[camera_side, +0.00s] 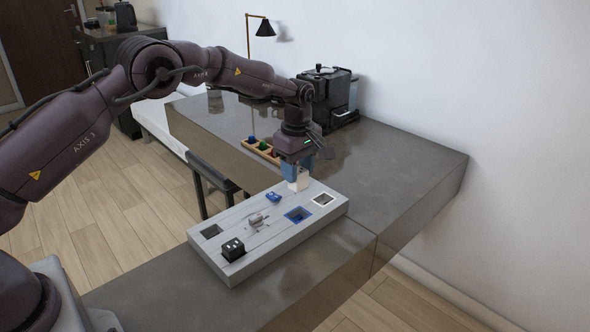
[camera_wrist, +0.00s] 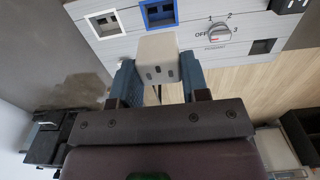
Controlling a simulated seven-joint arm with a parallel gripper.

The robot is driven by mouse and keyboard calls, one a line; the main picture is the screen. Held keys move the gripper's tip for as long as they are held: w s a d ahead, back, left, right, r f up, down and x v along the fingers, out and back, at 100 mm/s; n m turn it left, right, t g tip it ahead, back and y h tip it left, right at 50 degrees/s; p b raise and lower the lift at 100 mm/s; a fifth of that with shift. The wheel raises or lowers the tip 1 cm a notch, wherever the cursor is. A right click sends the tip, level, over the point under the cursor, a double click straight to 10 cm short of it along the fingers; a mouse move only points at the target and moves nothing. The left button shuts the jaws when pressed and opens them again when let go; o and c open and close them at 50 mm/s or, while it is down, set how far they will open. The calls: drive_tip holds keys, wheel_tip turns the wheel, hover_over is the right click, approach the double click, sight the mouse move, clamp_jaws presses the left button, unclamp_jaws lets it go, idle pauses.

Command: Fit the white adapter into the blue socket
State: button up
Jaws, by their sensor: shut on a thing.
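The white adapter (camera_side: 299,182) is a small block held low at the back edge of the grey panel in the side view. My gripper (camera_side: 296,170) is shut on it. In the wrist view the adapter (camera_wrist: 158,60) sits between the two blue fingers, with dark slots on its visible face. The blue socket (camera_side: 289,214) is a blue-framed square opening in the panel, apart from the adapter. In the wrist view the blue socket (camera_wrist: 146,16) lies just beyond the adapter and is partly cut off by the top edge. I cannot tell the exact gap under the adapter.
The panel (camera_side: 285,245) also has a white-framed socket (camera_side: 315,199), a dark socket (camera_side: 204,232), a knob (camera_side: 256,219), a blue piece (camera_side: 273,197) and a black block (camera_side: 232,249). A wooden tray (camera_side: 262,152) and a coffee machine (camera_side: 328,90) stand behind. The right countertop is clear.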

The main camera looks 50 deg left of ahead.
sight(298, 203)
drive_tip(key=shift+f, duration=4.85)
drive_tip(key=o, duration=1)
drive_tip(key=shift+f, duration=0.1)
wheel_tip(298, 203, up, 13)
